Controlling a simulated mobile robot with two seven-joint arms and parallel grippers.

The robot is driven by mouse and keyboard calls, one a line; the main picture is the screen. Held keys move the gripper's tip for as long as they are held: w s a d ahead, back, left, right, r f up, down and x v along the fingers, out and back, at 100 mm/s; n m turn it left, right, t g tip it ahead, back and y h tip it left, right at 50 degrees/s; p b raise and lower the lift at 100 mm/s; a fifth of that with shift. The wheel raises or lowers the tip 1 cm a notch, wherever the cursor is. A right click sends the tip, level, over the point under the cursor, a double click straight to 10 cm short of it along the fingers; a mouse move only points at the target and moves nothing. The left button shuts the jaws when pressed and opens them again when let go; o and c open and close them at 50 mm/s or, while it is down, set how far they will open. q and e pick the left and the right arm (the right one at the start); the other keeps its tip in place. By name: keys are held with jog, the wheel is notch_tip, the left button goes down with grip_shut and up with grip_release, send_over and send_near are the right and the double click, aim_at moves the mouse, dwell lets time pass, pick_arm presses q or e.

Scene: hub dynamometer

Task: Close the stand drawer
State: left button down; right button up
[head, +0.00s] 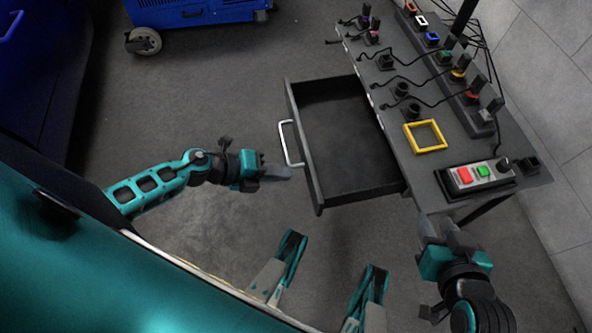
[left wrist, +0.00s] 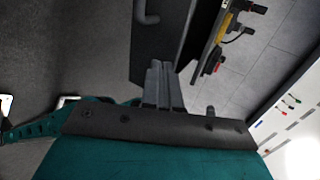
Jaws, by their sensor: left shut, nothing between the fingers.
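The stand drawer (head: 348,137) is dark, empty and pulled out to the left of the stand (head: 440,165) in the head view. Its silver handle (head: 290,144) is on the drawer's left front face. My left gripper (head: 288,172) is shut and empty, with its tips close to the lower end of the handle; I cannot tell if they touch. In the left wrist view the shut fingers (left wrist: 163,85) point toward the dark drawer front (left wrist: 172,45), with part of the handle (left wrist: 146,14) above them. My right gripper (head: 447,236) is near the stand's near edge; its finger opening is unclear.
The stand top holds a yellow frame (head: 425,136), a control box with red and green buttons (head: 478,175), and several cabled plugs (head: 402,90). A blue wheeled cart (head: 195,10) is at the back. The floor left of the drawer is clear.

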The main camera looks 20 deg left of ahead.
aim_at(310, 170)
pick_arm(q)
jog(key=w+d, duration=0.2)
jog(key=d, duration=0.1)
jog(key=shift+w, duration=0.15)
pick_arm(e)
jog(key=shift+w+a+r, duration=0.1)
jog(key=shift+w+a, duration=0.1)
pick_arm(q)
jog(key=shift+w+d, duration=0.1)
pick_arm(e)
jog(key=shift+r, duration=0.1)
